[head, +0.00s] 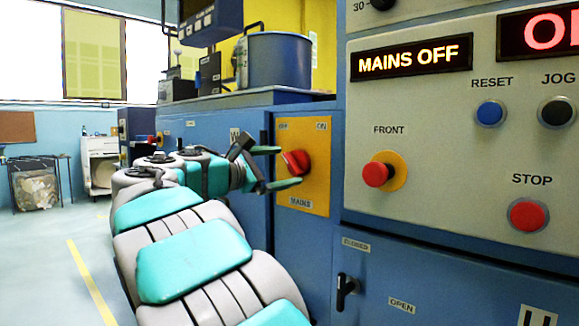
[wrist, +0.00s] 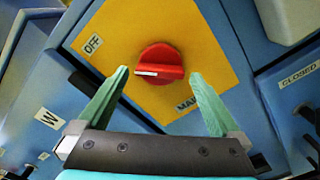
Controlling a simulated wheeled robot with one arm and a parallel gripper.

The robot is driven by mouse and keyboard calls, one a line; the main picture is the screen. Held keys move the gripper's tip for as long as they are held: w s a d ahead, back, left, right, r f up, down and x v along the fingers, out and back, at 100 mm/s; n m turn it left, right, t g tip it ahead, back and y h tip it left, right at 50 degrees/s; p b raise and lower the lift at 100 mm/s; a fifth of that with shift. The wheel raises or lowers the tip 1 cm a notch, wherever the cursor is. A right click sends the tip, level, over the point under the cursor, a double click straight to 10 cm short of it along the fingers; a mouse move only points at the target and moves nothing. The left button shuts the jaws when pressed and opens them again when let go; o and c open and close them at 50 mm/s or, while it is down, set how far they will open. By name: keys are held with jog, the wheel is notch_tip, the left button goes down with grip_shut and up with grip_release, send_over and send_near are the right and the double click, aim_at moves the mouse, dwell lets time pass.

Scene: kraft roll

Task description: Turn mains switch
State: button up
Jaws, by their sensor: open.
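The red mains switch (head: 296,163) sits on a yellow plate (head: 313,196) marked OFF, ON and MAINS on the blue cabinet front. In the wrist view the red knob (wrist: 160,64) has a raised grip with a white mark on its left end, on the side of the OFF label (wrist: 93,44). My gripper (head: 277,167) is open, its two green fingers apart, in front of the switch. In the wrist view my gripper (wrist: 160,78) has one fingertip to each side of the knob's lower part, with gaps; I cannot tell how far the tips are from the plate.
A lit display (head: 412,58) reads MAINS OFF on the panel at right. Below it are a red FRONT button (head: 376,174), a blue RESET button (head: 490,113) and a red STOP button (head: 528,215). A black latch handle (head: 346,290) sticks out lower down. Floor at left is open.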

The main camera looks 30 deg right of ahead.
aim_at(295, 164)
jog(key=shift+x, duration=1.3)
jog(key=c, duration=1.2)
